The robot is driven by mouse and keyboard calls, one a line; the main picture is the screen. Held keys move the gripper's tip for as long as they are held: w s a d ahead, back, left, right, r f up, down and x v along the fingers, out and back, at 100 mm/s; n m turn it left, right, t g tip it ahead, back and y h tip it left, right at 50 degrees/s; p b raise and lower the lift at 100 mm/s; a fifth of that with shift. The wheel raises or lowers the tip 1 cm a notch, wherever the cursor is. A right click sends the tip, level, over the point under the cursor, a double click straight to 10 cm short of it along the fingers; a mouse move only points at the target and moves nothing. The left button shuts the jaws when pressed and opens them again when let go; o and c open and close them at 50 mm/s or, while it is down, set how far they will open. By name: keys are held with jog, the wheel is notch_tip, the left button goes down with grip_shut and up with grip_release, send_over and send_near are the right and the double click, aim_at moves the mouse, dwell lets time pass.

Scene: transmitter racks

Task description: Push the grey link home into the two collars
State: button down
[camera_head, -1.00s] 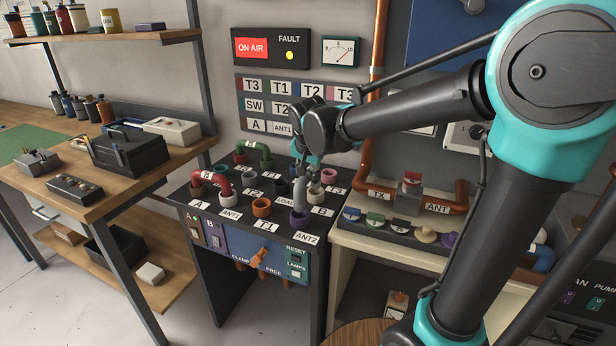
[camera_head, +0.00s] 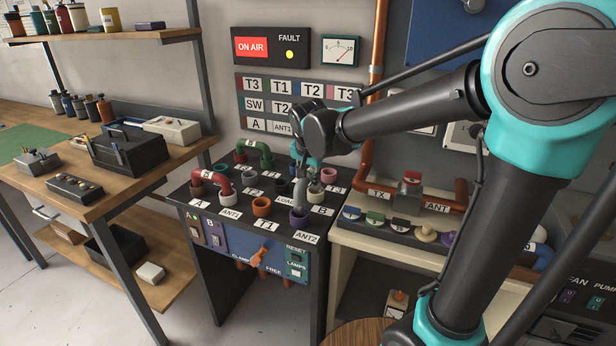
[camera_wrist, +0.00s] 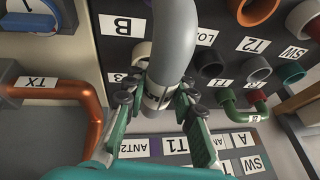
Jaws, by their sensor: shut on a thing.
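The grey link (camera_head: 300,195) is a curved pipe on the black bench of collars. My gripper (camera_head: 306,168) is shut on it near its far end. In the wrist view, the jaws (camera_wrist: 158,108) close on both sides of a banded straight part of the grey link (camera_wrist: 172,45). The link's near end meets the purple collar (camera_head: 298,218) by the ANT2 label; I cannot tell how deep it sits. A cream collar (camera_head: 314,188) stands beside the far end, and it also shows in the wrist view (camera_wrist: 142,54). The collar under the far end is hidden by my gripper.
A red link (camera_head: 218,177) and a green link (camera_head: 256,148) stand in other collars on the left. An empty orange collar (camera_head: 262,207) is close by. An orange clamp lever (camera_head: 262,254) is on the front panel. The TX–ANT pipework (camera_head: 410,195) stands on the right.

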jog(key=shift+f, duration=1.9)
jog(key=c, duration=1.2)
grip_release()
jog(key=shift+o, duration=0.2)
jog(key=v, duration=1.2)
jog(key=shift+w, duration=0.1)
jog(key=x, duration=1.2)
jog(key=shift+r, duration=0.35)
